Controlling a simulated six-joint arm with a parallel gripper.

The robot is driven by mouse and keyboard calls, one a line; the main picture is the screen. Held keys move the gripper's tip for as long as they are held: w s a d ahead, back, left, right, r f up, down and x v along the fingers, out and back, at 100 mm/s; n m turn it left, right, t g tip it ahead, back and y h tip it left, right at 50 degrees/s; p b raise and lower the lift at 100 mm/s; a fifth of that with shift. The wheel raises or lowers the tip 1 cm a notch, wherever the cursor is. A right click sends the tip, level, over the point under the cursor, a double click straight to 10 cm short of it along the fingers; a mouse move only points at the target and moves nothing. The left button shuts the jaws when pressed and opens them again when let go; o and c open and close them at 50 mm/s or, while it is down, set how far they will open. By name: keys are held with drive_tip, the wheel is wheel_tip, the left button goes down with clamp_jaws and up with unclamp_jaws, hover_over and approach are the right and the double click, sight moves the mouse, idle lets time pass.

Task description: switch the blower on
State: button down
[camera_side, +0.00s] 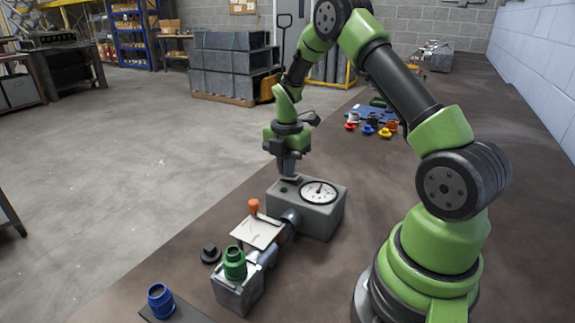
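The blower appears to be the grey box (322,222) on the bench, with a round white dial (319,192) on its top. My gripper (287,174) points down at the back left of the box top, left of the dial. Its fingertips are at or just above a small dark part there, perhaps the switch; I cannot tell whether they touch. The fingers look close together, but their gap is too small to make out. The switch's position is hidden or too small to read.
A duct joins the box to a grey block with a green collar (235,263). A pale plate (257,231) and an orange knob (253,206) sit between. A black cap (210,254) and a blue collar (160,301) lie nearby. Several coloured fittings (369,129) stand farther back.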

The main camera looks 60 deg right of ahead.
sight(294, 176)
drive_tip(key=shift+s+f, duration=0.1)
drive_tip(key=shift+s, duration=0.1)
drive_tip(key=shift+s+r, duration=0.25)
drive_tip(key=shift+s, duration=0.4)
wheel_tip(294, 176, up, 14)
idle(0.5)
drive_tip(key=shift+w, duration=0.6)
drive_tip(key=shift+f, duration=0.1)
